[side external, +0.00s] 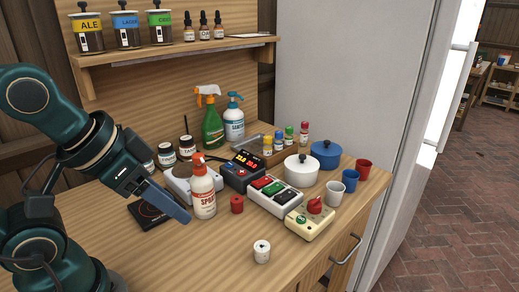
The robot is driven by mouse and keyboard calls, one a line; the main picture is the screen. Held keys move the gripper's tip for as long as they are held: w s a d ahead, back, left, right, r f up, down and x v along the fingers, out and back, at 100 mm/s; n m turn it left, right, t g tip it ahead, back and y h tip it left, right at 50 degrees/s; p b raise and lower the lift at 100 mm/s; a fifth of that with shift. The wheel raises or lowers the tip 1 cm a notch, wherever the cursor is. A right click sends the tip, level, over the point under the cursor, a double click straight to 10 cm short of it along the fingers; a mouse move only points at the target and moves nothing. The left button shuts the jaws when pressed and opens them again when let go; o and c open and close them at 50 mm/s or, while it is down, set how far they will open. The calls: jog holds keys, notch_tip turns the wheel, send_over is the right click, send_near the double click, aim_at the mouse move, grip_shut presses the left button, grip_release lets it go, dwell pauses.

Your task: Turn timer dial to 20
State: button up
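The timer is a cream box (307,227) near the front right edge of the bench, with a red dial (314,206) on top. A small green spot shows on its near face. The dial's markings are too small to read. My gripper (178,210) is at the left, above the bench and well apart from the timer. It points down and to the right, in front of a black flat pad. Its fingers are seen from the side and overlap, so the gap between them is hidden. I see nothing held in it.
A switch box (265,200), white pot (301,177) and white cup (335,195) stand close around the timer.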

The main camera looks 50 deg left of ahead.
jog(key=shift+o, duration=0.5)
jog(key=w+d+r+t, duration=0.1)
jog(key=w+r, duration=0.5)
jog(key=w, duration=0.2)
jog(key=shift+w+r+m, duration=0.15)
jog(key=shift+w+m, duration=0.05)
jog(key=shift+m, duration=0.2)
jog(key=m+g+h, duration=0.1)
jog(key=g, duration=0.1)
send_over(311, 201)
jog(key=s+a, duration=0.1)
jog(key=s, duration=0.1)
notch_tip(311, 201, down, 10)
jog(key=shift+g, duration=0.3)
jog(key=f, duration=0.4)
jog(key=shift+w+d, duration=0.2)
jog(key=shift+x, duration=2.5)
jog(key=shift+s, duration=0.1)
grip_shut()
